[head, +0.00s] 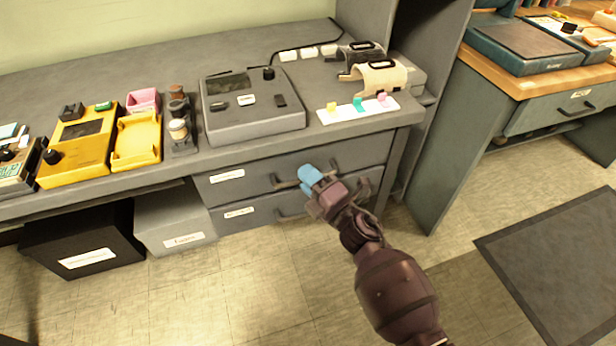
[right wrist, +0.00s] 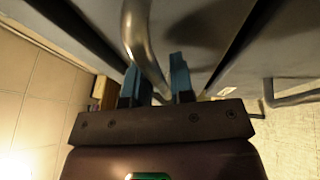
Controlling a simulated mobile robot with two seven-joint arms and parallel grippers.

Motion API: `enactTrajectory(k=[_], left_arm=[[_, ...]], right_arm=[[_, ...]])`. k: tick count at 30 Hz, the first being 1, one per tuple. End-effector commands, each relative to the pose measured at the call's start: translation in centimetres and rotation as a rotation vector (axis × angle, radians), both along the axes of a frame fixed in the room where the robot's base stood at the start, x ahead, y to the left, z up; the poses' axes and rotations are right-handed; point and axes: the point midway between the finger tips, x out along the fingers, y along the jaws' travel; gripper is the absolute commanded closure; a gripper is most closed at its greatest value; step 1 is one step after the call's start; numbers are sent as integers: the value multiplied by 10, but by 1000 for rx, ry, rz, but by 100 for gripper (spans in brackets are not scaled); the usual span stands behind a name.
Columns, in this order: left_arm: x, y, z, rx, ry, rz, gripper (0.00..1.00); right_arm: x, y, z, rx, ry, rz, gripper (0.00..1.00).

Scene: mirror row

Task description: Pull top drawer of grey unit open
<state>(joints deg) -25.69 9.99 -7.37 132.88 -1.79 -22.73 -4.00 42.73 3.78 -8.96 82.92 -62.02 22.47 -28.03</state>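The grey unit's top drawer (head: 252,176) has a white label and a bar handle (head: 285,181); its front looks flush with the unit. My right gripper (head: 309,177), with blue fingertips, is at this handle and covers part of it. In the right wrist view the metal handle (right wrist: 140,35) passes between the two blue fingers of my right gripper (right wrist: 158,80). The fingers stand apart, with a visible gap beside the bar. My left gripper is not in view.
The lower drawer (head: 262,212) has its own handle just below; that handle (right wrist: 295,98) shows in the right wrist view. Black (head: 85,243) and light grey (head: 172,222) bins stand under the desk at left. Devices stand on the desktop. The floor in front is clear.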

Motion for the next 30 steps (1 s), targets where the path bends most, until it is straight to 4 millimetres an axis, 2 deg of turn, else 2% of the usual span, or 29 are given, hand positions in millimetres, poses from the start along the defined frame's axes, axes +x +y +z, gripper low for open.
enactTrajectory(k=[5,9,22,26,30], left_arm=[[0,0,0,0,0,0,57],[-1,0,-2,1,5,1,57],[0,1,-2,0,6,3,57],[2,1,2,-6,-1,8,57],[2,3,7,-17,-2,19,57]], right_arm=[[0,0,0,0,0,0,79],[0,0,0,0,0,0,100],[-6,-2,1,0,-1,0,100],[-19,-7,3,-1,-3,-1,100],[-44,-15,4,-1,-3,-1,100]])
